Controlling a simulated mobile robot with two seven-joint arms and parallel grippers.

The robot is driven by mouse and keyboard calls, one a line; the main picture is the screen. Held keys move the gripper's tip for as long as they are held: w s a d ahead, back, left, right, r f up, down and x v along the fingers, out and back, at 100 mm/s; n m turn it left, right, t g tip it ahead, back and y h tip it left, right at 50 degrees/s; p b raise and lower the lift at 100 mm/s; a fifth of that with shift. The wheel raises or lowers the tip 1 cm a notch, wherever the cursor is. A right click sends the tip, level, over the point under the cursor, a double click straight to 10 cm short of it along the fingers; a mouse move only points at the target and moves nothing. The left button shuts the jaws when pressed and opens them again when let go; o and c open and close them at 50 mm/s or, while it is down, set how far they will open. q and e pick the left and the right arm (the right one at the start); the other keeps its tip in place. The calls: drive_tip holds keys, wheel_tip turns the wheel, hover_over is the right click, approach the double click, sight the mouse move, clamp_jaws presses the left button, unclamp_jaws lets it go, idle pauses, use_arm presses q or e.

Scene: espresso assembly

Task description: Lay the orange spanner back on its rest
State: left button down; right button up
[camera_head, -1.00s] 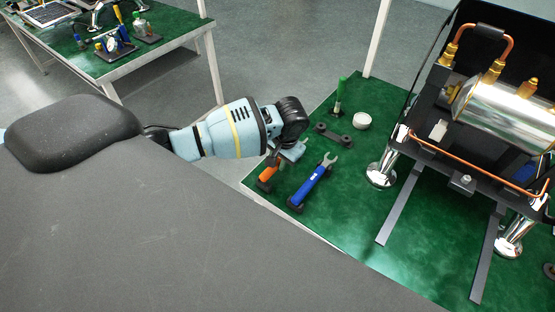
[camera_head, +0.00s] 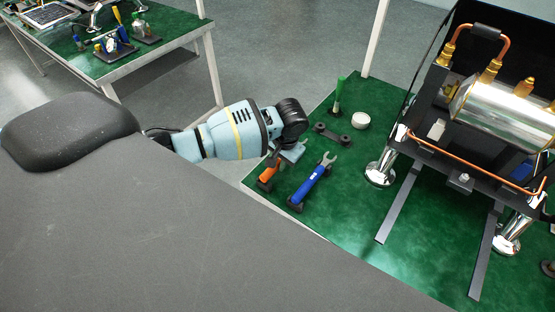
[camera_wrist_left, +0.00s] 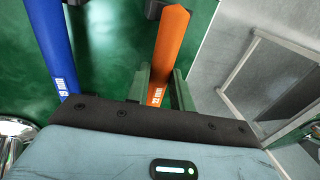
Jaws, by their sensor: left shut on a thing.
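The orange spanner (camera_head: 268,174) is at the near left edge of the green table, its handle end pointing toward the edge. My left gripper (camera_head: 284,154) is shut on it; in the left wrist view the gripper's fingers (camera_wrist_left: 161,75) sit on either side of the orange handle (camera_wrist_left: 168,42). A dark rest block (camera_head: 262,186) shows at the handle's end, and in the left wrist view the block (camera_wrist_left: 154,9) lies beside and partly behind that end. I cannot tell if handle and block touch. My right gripper is not in view.
A blue spanner (camera_head: 312,184) lies on its dark supports just right of the orange one. Behind are a dark double-ended part (camera_head: 333,134), a white round piece (camera_head: 361,120) and a green-handled tool (camera_head: 339,97). The espresso machine (camera_head: 500,115) stands at right.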

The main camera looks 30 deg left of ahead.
use_arm(q)
drive_tip(key=shift+f, duration=0.2)
idle(0.5)
drive_tip(key=shift+f, duration=0.15)
drive_tip(key=c, duration=1.1)
unclamp_jaws()
drive_tip(key=shift+c, duration=0.2)
drive_tip(key=v, duration=0.7)
drive_tip(key=shift+r, duration=0.4)
drive_tip(key=shift+s, duration=0.1)
